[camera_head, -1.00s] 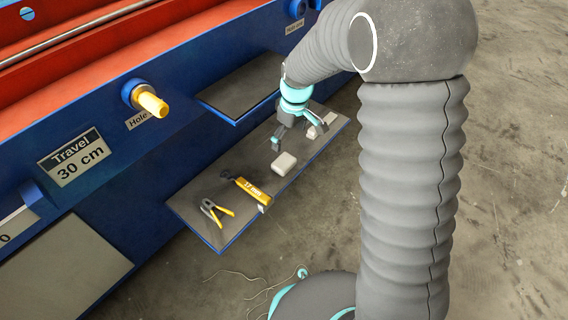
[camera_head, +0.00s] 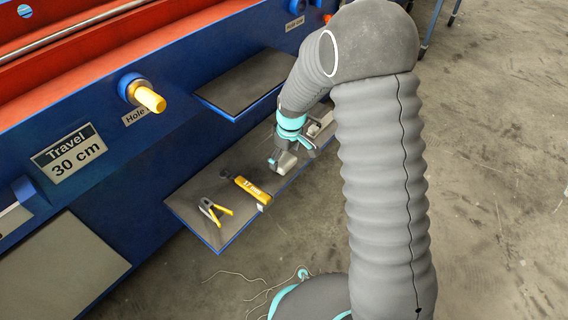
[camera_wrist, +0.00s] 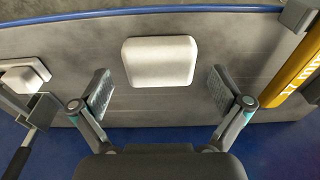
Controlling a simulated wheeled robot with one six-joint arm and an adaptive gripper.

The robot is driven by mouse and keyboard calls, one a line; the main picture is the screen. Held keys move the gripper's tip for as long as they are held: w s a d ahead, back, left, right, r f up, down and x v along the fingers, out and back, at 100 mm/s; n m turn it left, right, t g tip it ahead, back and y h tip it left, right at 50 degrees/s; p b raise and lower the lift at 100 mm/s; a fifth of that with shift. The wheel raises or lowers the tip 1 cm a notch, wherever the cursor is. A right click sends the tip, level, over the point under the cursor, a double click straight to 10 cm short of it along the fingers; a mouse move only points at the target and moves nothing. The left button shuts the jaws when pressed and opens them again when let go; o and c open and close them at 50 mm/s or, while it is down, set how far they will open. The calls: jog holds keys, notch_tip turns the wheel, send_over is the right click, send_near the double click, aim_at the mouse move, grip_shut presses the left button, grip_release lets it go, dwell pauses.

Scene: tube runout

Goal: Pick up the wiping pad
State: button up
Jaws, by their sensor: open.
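The wiping pad (camera_wrist: 159,61) is a pale, rounded block lying flat on the grey shelf. In the wrist view it sits at the top middle, between and slightly beyond my two fingertips. My gripper (camera_wrist: 157,92) is open and empty, with one finger on each side and a gap to the pad on both sides. In the head view the pad (camera_head: 284,163) is mostly covered by my gripper (camera_head: 290,158), which is low over the shelf. I cannot tell the exact height of the fingers above the shelf.
On the shelf (camera_head: 190,196), a yellow tool marked 17 mm (camera_head: 252,190) and yellow-handled pliers (camera_head: 213,209) lie left of the pad. A white block on a base (camera_wrist: 22,76) is on the other side. A dark upper shelf (camera_head: 245,82) juts from the blue machine (camera_head: 60,110) nearby.

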aim_at(287, 161)
jog(key=shift+f, duration=0.7)
jog(key=c, duration=1.1)
jog(key=shift+r, duration=0.1)
jog(key=shift+s+d+r, duration=0.2)
jog(key=shift+d+r, duration=0.1)
jog(key=shift+r, duration=0.1)
notch_tip(287, 161, up, 6)
jog(key=shift+r+p, duration=0.25)
jog(key=shift+p, duration=0.5)
jog(key=s+d, duration=1.1)
jog(key=d, duration=0.4)
jog(key=shift+s+f, duration=0.2)
jog(key=shift+s, duration=0.2)
